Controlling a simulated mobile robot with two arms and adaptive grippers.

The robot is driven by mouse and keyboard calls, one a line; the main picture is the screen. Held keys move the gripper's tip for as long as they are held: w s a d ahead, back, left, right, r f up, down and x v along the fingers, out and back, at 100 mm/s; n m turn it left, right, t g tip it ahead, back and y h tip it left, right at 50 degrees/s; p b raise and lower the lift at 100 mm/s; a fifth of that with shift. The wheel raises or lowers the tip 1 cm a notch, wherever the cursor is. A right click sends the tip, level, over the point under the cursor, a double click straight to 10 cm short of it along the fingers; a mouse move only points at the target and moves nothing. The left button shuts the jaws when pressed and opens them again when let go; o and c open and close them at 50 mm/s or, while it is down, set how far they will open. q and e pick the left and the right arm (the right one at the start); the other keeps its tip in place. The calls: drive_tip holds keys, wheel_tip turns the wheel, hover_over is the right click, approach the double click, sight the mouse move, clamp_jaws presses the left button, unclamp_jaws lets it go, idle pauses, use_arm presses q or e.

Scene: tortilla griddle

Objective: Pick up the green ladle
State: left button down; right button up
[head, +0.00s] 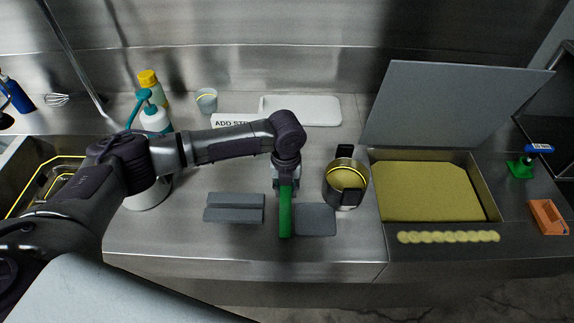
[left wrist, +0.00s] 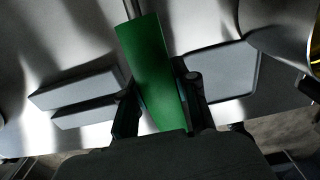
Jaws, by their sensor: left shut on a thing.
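The green ladle (head: 285,210) shows in the head view as a green handle hanging down at my left gripper, in front of the steel counter's middle. In the left wrist view the green handle (left wrist: 150,70) lies between the two fingers, with a thin metal shaft leading away at the top. My left gripper (head: 286,183) is shut on this handle; its fingers also show in the left wrist view (left wrist: 160,105). The ladle's bowl is hidden. I cannot tell whether the ladle touches the counter. My right gripper is not in view.
A steel pot (head: 333,193) with yellowish contents stands just right of the gripper. Grey blocks (head: 234,208) and a grey square plate (head: 315,220) lie beside the handle. A griddle box (head: 484,186) with raised lid is at right, a sink (head: 22,163) at left.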

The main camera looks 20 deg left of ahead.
use_arm(q)
drive_tip(key=shift+r, duration=0.45)
drive_tip(key=r, duration=0.1)
drive_tip(key=r+b, duration=0.1)
drive_tip(key=d+r+b, duration=0.1)
drive_tip(key=shift+w+d+r, duration=0.1)
drive_tip(key=shift+w+r, duration=0.15)
drive_tip(key=w+d+r+b, duration=0.3)
drive_tip(key=d+r, duration=0.3)
drive_tip(key=d, duration=0.4)
drive_tip(key=shift+w+r+b, duration=0.15)
drive_tip(key=shift+r+b, duration=0.2)
